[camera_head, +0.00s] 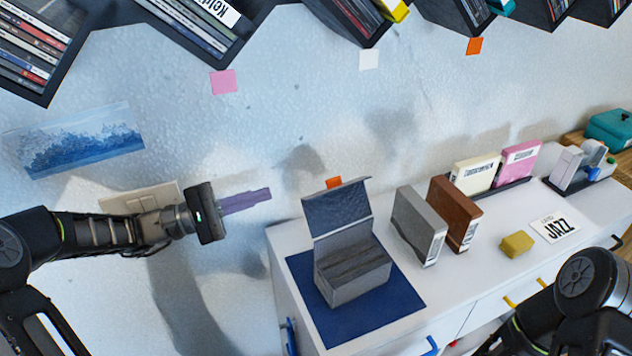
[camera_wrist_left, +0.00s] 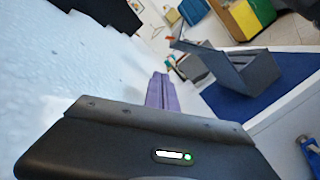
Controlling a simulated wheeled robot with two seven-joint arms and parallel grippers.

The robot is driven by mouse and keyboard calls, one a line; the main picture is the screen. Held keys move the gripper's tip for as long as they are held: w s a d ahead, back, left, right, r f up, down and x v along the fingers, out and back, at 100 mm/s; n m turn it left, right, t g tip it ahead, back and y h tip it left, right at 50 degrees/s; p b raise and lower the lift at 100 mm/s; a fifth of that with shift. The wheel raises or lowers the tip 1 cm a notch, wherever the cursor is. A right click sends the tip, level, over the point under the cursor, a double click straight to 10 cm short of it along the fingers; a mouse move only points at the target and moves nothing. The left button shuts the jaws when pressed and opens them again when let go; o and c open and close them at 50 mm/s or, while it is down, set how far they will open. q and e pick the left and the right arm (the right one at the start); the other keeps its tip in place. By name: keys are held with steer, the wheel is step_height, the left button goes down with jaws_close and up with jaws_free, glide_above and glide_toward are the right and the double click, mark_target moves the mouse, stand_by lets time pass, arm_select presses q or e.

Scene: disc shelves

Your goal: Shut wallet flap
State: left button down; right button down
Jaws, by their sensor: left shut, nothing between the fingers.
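The grey wallet (camera_head: 352,272) is a box-like case standing on a dark blue mat (camera_head: 390,302) on the white cabinet. Its flap (camera_head: 337,207) is open, raised upright at the back edge. In the left wrist view the wallet (camera_wrist_left: 258,73) is at the upper right. My left gripper (camera_head: 266,194), with purple fingers, is shut and empty, left of the flap and apart from it. The fingers also show in the left wrist view (camera_wrist_left: 160,88). My right arm shows at the lower right, but its gripper is out of view.
A grey case (camera_head: 420,226) and a brown case (camera_head: 456,213) stand right of the mat. Farther right are a yellow block (camera_head: 517,244) and a JAZZ card (camera_head: 555,229). Disc shelves (camera_head: 262,12) hang on the wall above. The space left of the cabinet is free.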

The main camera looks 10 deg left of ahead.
mark_target(341, 203)
arm_select(q)
steer(key=shift+f, duration=0.1)
steer(key=w+d+r+p, duration=0.2)
steer(key=d+r+p, duration=0.1)
steer(key=d, duration=0.7)
steer(key=shift+d+r, duration=0.3)
steer(key=shift+d, duration=0.1)
steer(key=shift+w, duration=0.1)
